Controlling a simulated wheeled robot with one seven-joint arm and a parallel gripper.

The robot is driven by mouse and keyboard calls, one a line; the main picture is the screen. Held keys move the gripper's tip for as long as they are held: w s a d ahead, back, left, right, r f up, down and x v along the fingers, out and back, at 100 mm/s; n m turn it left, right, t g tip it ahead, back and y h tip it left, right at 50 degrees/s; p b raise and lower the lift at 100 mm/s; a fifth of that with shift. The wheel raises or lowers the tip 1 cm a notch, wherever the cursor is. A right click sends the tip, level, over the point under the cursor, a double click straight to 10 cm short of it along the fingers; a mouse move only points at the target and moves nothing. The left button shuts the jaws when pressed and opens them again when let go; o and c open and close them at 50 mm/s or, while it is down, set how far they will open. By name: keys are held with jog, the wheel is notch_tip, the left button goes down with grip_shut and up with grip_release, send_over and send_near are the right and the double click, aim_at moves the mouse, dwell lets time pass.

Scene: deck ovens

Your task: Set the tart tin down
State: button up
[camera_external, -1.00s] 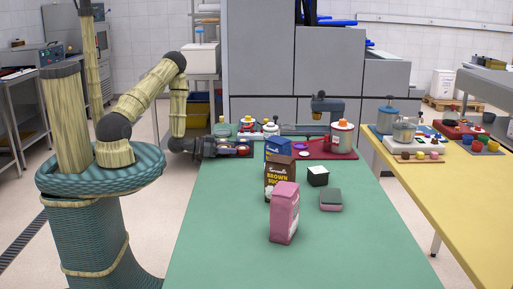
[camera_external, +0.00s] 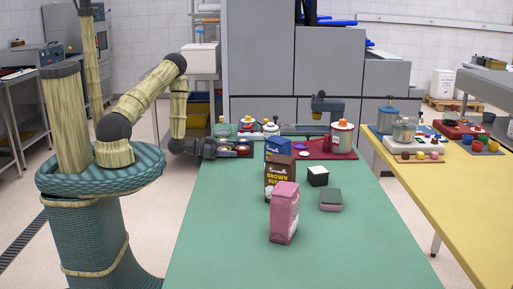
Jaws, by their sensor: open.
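My gripper (camera_external: 211,149) is low at the far left edge of the green table and points right. It is open. Small round tins, one (camera_external: 225,151) with a pale middle and another (camera_external: 243,150) to its right, sit just in front of its fingers. They appear to rest in a dark holder or tray on the table. Which of them is the tart tin is too small to tell. I see no tin between the fingers, and a small gap seems to separate them from the nearest tin.
A blue box (camera_external: 278,148), a brown sugar bag (camera_external: 279,179), a pink bag (camera_external: 284,213), a white-topped dark cube (camera_external: 318,176) and a grey-topped pink block (camera_external: 331,200) stand on the green table (camera_external: 225,230). A red tray (camera_external: 313,154) lies behind. The front left of the table is clear.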

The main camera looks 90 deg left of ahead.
jog(key=v, duration=1.2)
jog(key=shift+p, duration=0.35)
jog(key=shift+o, duration=0.3)
jog(key=r+m+h+p, duration=0.1)
jog(key=w+d+r+m+g+h+p, duration=0.1)
jog(key=r+h+p, duration=0.1)
jog(key=w+d+r+h+p, duration=0.1)
jog(key=h+p, duration=0.1)
jog(key=shift+w+d+r+m+g, duration=0.15)
jog(key=shift+w+m+g, duration=0.1)
jog(key=shift+m+g, duration=0.15)
jog(key=a+r+m+g+p, duration=0.2)
jog(key=a+r+g+p, duration=0.1)
jog(key=r+g+p, duration=0.2)
jog(key=w+a+r+m+g+p, duration=0.1)
jog(key=a+r+m+g+p, duration=0.1)
jog(key=a+r+g+p, duration=0.2)
notch_tip(320, 180, up, 3)
jog(key=g+p, duration=0.1)
jog(key=p, duration=0.2)
jog(key=shift+f, duration=0.2)
